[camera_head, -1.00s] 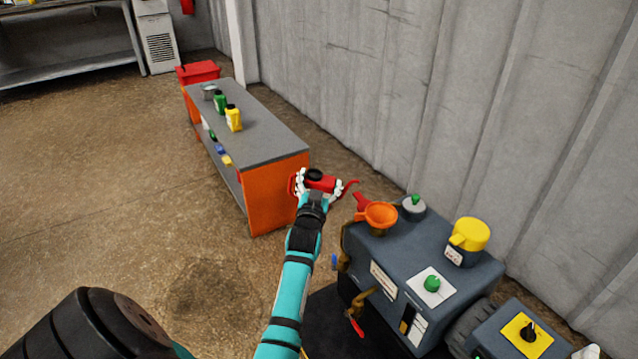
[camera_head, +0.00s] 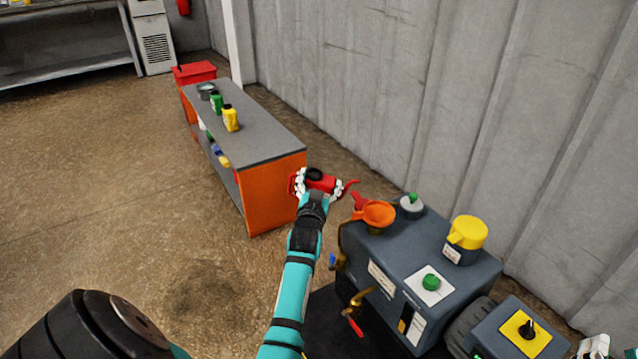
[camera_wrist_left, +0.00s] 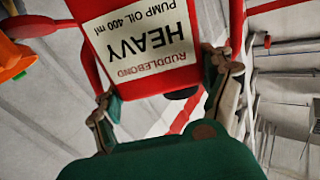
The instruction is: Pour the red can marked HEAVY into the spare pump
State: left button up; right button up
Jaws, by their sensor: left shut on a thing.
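My left gripper (camera_head: 321,186) is shut on the red can (camera_head: 322,182), with white fingers on both sides of it. The can is held in the air between the orange bench and the pump, its red spout pointing right toward the funnel. In the left wrist view the can (camera_wrist_left: 115,75) shows a label reading HEAVY, PUMP OIL 400 ml. The spare pump (camera_head: 410,255) is a dark grey box with an orange funnel (camera_head: 375,215) on its top left. The spout tip is above and left of the funnel. Part of my right gripper (camera_head: 594,347) shows at the lower right edge.
An orange bench (camera_head: 272,190) with a grey top holds a yellow bottle (camera_head: 230,119), a green bottle (camera_head: 216,103) and a tin. A grey wall rises behind the pump. Brass taps (camera_head: 360,300) stick out from the pump's left side. The pump top also has a yellow-capped part (camera_head: 467,235).

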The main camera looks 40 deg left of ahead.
pick_arm(q)
jog(key=shift+w+d, duration=0.15)
jog(key=shift+d, duration=0.1)
pick_arm(e)
jog(key=shift+s+r+t+y, duration=0.4)
jog(key=shift+r+t, duration=0.1)
jog(key=shift+r, duration=0.2)
pick_arm(q)
jog(key=shift+w+d+f+b, duration=0.1)
jog(key=shift+d+b, duration=0.05)
jog(key=shift+b, duration=0.15)
pick_arm(e)
jog(key=shift+s+r+t, duration=0.2)
jog(key=shift+r+t, duration=0.1)
jog(key=shift+r, duration=0.2)
pick_arm(q)
jog(key=shift+w+d+f+b, duration=0.15)
jog(key=shift+w+d+b, duration=0.05)
jog(key=shift+d+b, duration=0.1)
pick_arm(e)
jog(key=shift+s+r+t+y, duration=0.15)
jog(key=shift+s+r+t, duration=0.15)
jog(key=shift+r+t, duration=0.2)
jog(key=shift+s+r+t+y, duration=0.15)
jog(key=shift+s+r+t, duration=0.2)
jog(key=shift+r, duration=0.2)
